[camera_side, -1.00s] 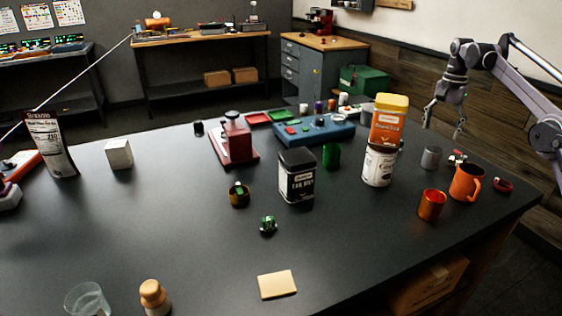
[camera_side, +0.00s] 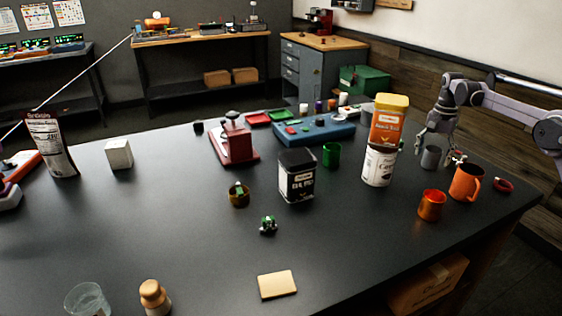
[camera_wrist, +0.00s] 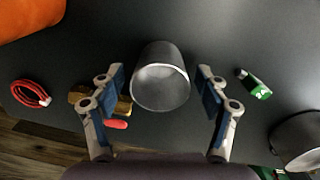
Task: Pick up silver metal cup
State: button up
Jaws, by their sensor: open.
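The silver metal cup (camera_side: 431,158) stands upright on the dark table near its right side. In the wrist view the cup (camera_wrist: 161,76) is seen from above, with its open rim towards me. My gripper (camera_side: 436,148) is at the cup in the side view. In the wrist view my gripper (camera_wrist: 163,88) is open, with one finger on each side of the cup. Gaps show between both fingers and the cup, so it appears untouched.
An orange mug (camera_side: 466,183) and a copper cup (camera_side: 431,205) stand in front of the silver cup. Stacked containers (camera_side: 380,166) stand to its left. A red ring-shaped item (camera_wrist: 31,94) and a small wooden piece (camera_wrist: 84,97) lie close by.

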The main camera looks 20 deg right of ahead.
jog(key=c, duration=1.3)
